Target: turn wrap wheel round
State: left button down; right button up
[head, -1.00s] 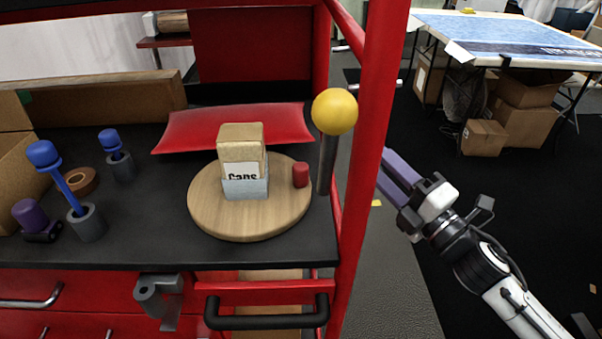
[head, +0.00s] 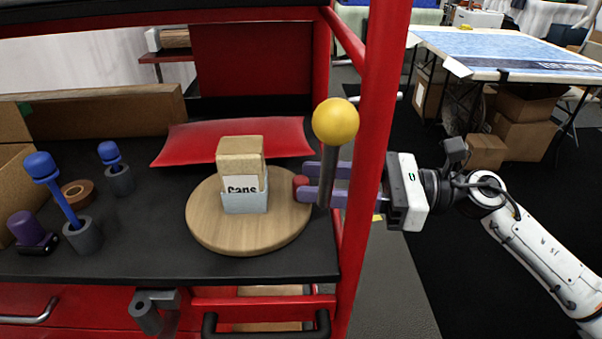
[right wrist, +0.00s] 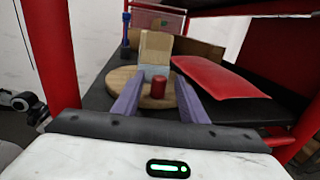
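A round wooden wheel (head: 215,228) lies flat on the black bench top, with a short red peg (head: 301,187) standing at its right edge. A packet in a pale holder labelled "Caps" (head: 243,190) stands on it. My right gripper (head: 306,184) reaches in from the right, its purple fingers open, with tips at the red peg. In the right wrist view the peg (right wrist: 158,87) shows between the two fingers, with gaps at both sides. I cannot tell how far the fingers overlap it. My left gripper is not in view.
A dark rod with a yellow ball (head: 335,121) stands in front of the right fingers, close to them. A red frame post (head: 371,130) stands just right of it. A red pad (head: 240,137) lies behind the wheel. Blue-topped tools (head: 60,195) stand at left.

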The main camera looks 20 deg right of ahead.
aim_at(301, 179)
jog(key=shift+x, duration=1.55)
jog(key=shift+c, duration=0.3)
grip_shut()
